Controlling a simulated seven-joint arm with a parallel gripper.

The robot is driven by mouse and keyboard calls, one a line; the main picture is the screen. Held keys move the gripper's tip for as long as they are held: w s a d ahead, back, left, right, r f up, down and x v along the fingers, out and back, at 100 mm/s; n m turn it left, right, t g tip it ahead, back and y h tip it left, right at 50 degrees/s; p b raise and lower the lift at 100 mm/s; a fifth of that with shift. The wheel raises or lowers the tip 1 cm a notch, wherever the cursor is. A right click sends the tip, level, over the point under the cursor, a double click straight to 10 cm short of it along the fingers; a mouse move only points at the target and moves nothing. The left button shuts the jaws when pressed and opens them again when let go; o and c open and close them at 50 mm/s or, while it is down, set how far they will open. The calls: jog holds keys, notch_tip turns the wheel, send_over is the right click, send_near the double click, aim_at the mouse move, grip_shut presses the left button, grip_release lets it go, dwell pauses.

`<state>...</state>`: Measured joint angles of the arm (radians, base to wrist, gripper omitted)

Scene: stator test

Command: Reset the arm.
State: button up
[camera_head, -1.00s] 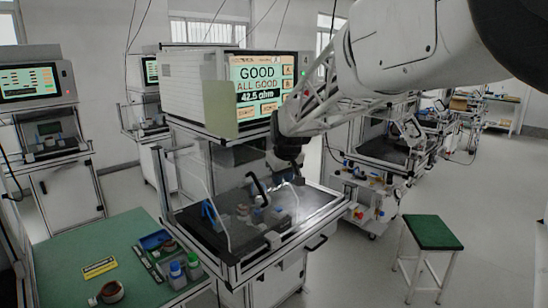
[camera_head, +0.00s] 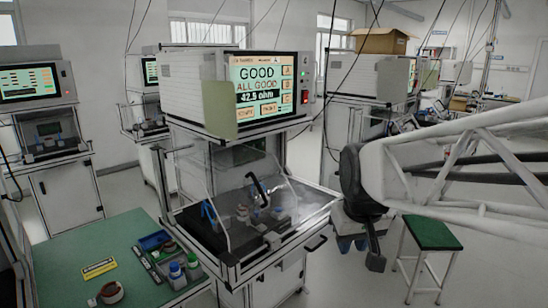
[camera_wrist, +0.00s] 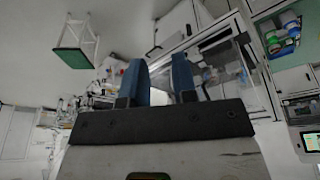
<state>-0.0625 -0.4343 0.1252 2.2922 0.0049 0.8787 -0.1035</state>
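My gripper (camera_head: 352,245) hangs in the air to the right of the test bench, left of the green stool. In the wrist view its two blue fingers (camera_wrist: 159,80) stand apart with nothing between them, so it is open and empty. The tester (camera_head: 262,90) shows "GOOD", "ALL GOOD" and "42.5 ohm" on its screen. Below it, the bench top (camera_head: 300,228) holds a fixture (camera_head: 258,212) with a black curved handle and small blue and grey parts. Its details are too small to tell.
A green table (camera_head: 70,250) at front left bears a copper-wound ring part (camera_head: 111,293), a yellow label and a blue tray (camera_head: 155,240) with bottles (camera_head: 175,269). The green stool (camera_head: 432,233) stands on the floor just right of my gripper. More stations stand behind.

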jog(key=s+d+f+m, duration=0.1)
jog(key=s+f, duration=0.1)
jog(key=s, duration=0.5)
jog(key=s+d+f+m, duration=0.1)
jog(key=s+d+f, duration=0.1)
jog(key=s, duration=0.5)
jog(key=shift+s+f+g, duration=0.3)
jog(key=shift+f, duration=0.35)
jog(key=shift+d, duration=0.1)
